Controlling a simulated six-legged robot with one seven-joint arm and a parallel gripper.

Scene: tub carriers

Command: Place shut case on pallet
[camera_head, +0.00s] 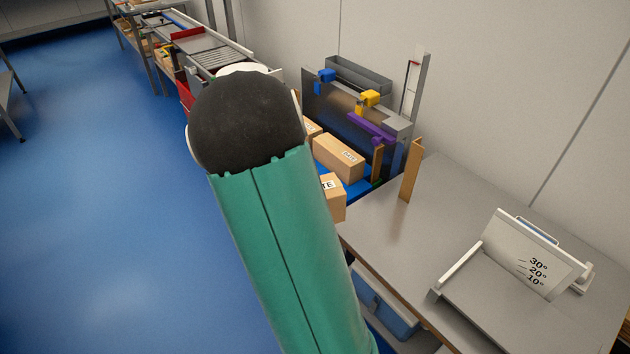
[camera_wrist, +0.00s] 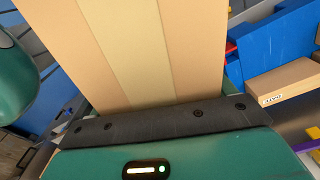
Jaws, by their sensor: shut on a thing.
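My gripper (camera_wrist: 160,124) is shut on a cardboard case (camera_wrist: 130,50) in the wrist view. The case's flat tan face, with a paler tape strip down its middle, fills the top of that view, and its far end is cut off. In the head view my green arm hides the gripper. A blue pallet (camera_head: 358,188) lies behind the arm, with a labelled carton (camera_head: 338,157) on it. Another labelled carton (camera_head: 336,205) is half hidden by my arm; I cannot tell if it is the held one. A carton (camera_wrist: 286,82) rests beside blue parts in the wrist view.
A grey bench (camera_head: 400,240) with an angle-marked stand (camera_head: 530,255) is at right. A dark panel (camera_head: 345,115) with blue, yellow and purple fittings stands behind the pallet. A roller conveyor (camera_head: 205,52) runs toward the back. Blue floor (camera_head: 110,200) at left is clear.

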